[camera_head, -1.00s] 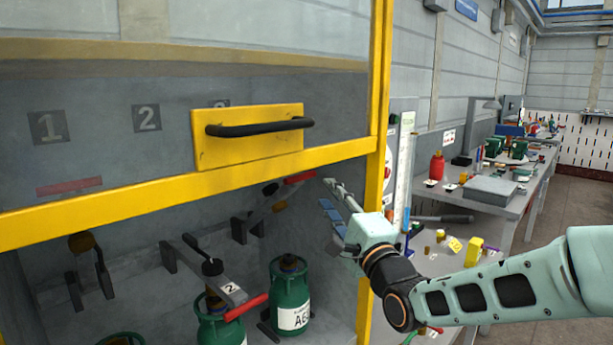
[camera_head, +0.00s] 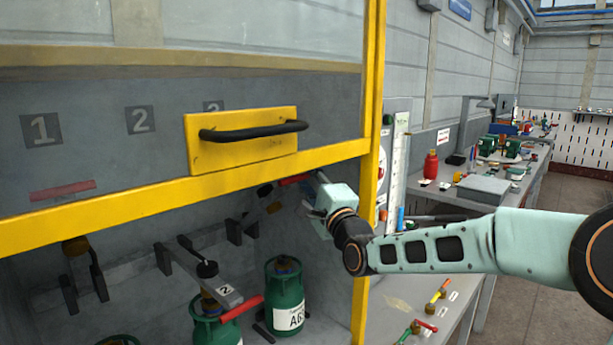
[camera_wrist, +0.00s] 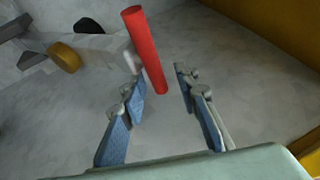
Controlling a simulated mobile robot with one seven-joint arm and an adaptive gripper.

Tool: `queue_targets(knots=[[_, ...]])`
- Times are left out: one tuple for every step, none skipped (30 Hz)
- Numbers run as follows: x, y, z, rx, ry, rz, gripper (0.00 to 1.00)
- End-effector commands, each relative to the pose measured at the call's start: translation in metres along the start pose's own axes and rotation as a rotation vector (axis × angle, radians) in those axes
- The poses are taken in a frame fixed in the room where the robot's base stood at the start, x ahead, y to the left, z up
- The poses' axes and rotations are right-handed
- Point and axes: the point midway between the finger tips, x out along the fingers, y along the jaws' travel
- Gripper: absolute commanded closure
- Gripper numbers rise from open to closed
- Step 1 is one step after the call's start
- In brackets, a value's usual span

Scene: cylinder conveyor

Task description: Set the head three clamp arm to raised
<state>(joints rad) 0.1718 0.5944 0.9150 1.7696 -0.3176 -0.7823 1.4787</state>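The head three clamp arm's red handle (camera_head: 295,179) is under the yellow frame in the head view, partly hidden by it and near my gripper. The grey arm (camera_head: 252,207) slopes up to the right toward this handle. In the wrist view the red handle (camera_wrist: 146,50) is a long rod at upper centre, its near end between the fingertips. My gripper (camera_wrist: 160,82) is open, with blue finger pads on both sides and nothing clamped. In the head view my gripper (camera_head: 312,205) is inside the enclosure opening, its fingers partly hidden.
The yellow sash (camera_head: 290,165) with a black handle (camera_head: 253,131) hangs just above my gripper; a yellow post (camera_head: 371,200) stands beside it. Head two's arm (camera_head: 200,270) reaches down to a green cylinder (camera_head: 213,325). Another green cylinder (camera_head: 284,293) stands below the handle.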

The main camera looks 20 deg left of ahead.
Motion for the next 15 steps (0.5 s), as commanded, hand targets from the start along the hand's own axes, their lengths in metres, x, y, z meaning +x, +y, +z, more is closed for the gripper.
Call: queue_targets(knots=[[-0.0001, 0.0001, -0.0001, 0.0, 0.0, 0.0, 0.71], [-0.0002, 0.0001, -0.0001, 0.0, 0.0, 0.0, 0.71], [-0.0002, 0.0, -0.0001, 0.0, 0.0, 0.0, 0.71], [-0.0002, 0.0, -0.0001, 0.0, 0.0, 0.0, 0.75], [-0.0003, 0.0, -0.0001, 0.0, 0.0, 0.0, 0.78], [-0.0003, 0.0, -0.0001, 0.0, 0.0, 0.0, 0.82], [-0.0003, 0.0, -0.0001, 0.0, 0.0, 0.0, 0.86], [-0.0003, 0.0, -0.0001, 0.0, 0.0, 0.0, 0.89], [-0.0003, -0.0001, 0.0, 0.0, 0.0, 0.0, 0.93], [-0.0004, -0.0001, 0.0, 0.0, 0.0, 0.0, 0.97], [-0.0004, -0.0001, 0.0, 0.0, 0.0, 0.0, 1.0], [-0.0004, -0.0001, 0.0, 0.0, 0.0, 0.0, 1.0], [-0.0004, -0.0001, 0.0, 0.0, 0.0, 0.0, 1.0], [-0.0004, -0.0001, 0.0, 0.0, 0.0, 0.0, 1.0], [-0.0004, -0.0001, 0.0, 0.0, 0.0, 0.0, 1.0]])
